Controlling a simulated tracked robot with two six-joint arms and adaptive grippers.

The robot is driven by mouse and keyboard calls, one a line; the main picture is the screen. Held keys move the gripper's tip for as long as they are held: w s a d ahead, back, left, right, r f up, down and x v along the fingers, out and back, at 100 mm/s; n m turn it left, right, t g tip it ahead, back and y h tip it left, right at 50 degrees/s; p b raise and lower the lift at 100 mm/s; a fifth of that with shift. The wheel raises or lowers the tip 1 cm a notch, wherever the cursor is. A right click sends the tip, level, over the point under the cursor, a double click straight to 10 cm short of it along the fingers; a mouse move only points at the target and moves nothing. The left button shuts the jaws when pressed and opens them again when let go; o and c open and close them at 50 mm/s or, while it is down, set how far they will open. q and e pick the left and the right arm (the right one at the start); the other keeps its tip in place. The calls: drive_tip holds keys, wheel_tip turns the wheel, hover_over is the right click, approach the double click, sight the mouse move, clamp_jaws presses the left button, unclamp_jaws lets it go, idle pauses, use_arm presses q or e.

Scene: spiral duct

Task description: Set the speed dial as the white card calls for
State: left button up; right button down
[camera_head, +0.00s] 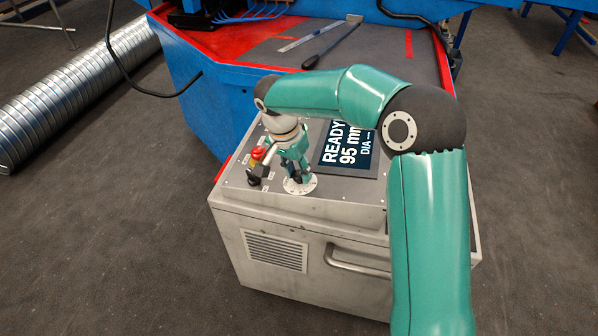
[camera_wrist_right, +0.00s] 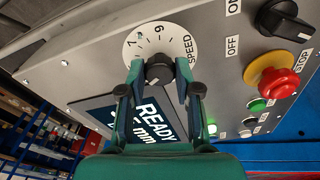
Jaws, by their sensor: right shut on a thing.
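The speed dial (camera_head: 300,186) is a round pale plate on the top panel of the grey control box, with a dark knob (camera_wrist_right: 158,71) at its middle. In the right wrist view the dial plate (camera_wrist_right: 160,38) shows the word SPEED and some digits. The fingers hide part of its scale, and I cannot tell the exact setting. My right gripper (camera_head: 293,165) points down at the dial. In its wrist view the right gripper (camera_wrist_right: 158,75) is shut on the knob, one finger on each side. No white card can be made out. My left gripper is out of view.
The display (camera_head: 347,146) reads READY, 95 mm, DIA. A red stop button (camera_wrist_right: 277,82), a black ON/OFF switch (camera_wrist_right: 284,19) and a green button (camera_wrist_right: 257,105) sit beside the dial. A blue machine (camera_head: 190,95) stands behind the box; a spiral duct (camera_head: 60,100) lies left.

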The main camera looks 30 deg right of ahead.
drive_tip(key=shift+w+a, duration=0.1)
drive_tip(key=shift+a, duration=0.05)
idle(0.3)
drive_tip(key=c, duration=0.8)
unclamp_jaws()
drive_tip(key=v, duration=1.1)
drive_tip(key=shift+r, duration=0.45)
